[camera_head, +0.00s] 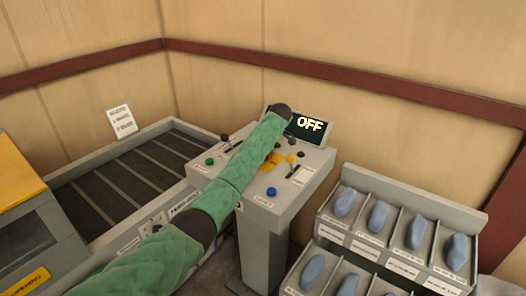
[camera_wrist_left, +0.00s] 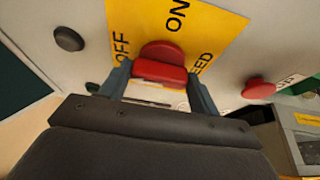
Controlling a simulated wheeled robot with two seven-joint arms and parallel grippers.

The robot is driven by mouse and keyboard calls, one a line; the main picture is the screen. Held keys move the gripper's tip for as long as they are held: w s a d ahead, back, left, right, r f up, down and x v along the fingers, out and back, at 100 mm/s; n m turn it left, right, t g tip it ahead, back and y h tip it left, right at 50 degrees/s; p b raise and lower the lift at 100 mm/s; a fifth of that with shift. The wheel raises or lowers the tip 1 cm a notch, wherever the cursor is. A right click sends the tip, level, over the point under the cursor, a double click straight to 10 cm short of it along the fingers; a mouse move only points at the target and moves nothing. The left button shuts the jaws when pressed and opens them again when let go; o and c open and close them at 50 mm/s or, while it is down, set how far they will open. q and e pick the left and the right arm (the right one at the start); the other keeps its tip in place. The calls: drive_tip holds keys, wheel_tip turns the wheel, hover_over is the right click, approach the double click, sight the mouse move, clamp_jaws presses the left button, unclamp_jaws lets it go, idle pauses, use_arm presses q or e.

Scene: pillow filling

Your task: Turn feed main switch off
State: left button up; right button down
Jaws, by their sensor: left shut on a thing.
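In the left wrist view, a red switch knob (camera_wrist_left: 160,66) sits on a yellow label (camera_wrist_left: 212,28) with the words OFF and ON and a partly covered word ending in "ED". My left gripper (camera_wrist_left: 158,84) has one finger on each side of the knob and is shut on it. In the head view, my green-sleeved left arm reaches over the grey control console (camera_head: 305,178), and the gripper and knob cannot be made out. The console's display (camera_head: 309,126) reads OFF. My right gripper is not in view.
Another red knob (camera_wrist_left: 258,89) and a dark round button (camera_wrist_left: 68,38) are near the gripper. The console also has a blue button (camera_head: 271,191) and a green button (camera_head: 210,161). A rack (camera_head: 340,226) of blue-grey pieces stands right; a slatted conveyor (camera_head: 105,180) lies left.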

use_arm(q)
drive_tip(key=shift+r, duration=0.1)
drive_tip(key=o, duration=1)
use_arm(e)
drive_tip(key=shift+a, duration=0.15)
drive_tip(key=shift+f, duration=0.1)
use_arm(q)
drive_tip(key=shift+d+r+b, duration=0.15)
drive_tip(key=shift+r+b, duration=0.15)
drive_tip(key=shift+b+v, duration=1.4)
drive_tip(key=shift+v, duration=2.1)
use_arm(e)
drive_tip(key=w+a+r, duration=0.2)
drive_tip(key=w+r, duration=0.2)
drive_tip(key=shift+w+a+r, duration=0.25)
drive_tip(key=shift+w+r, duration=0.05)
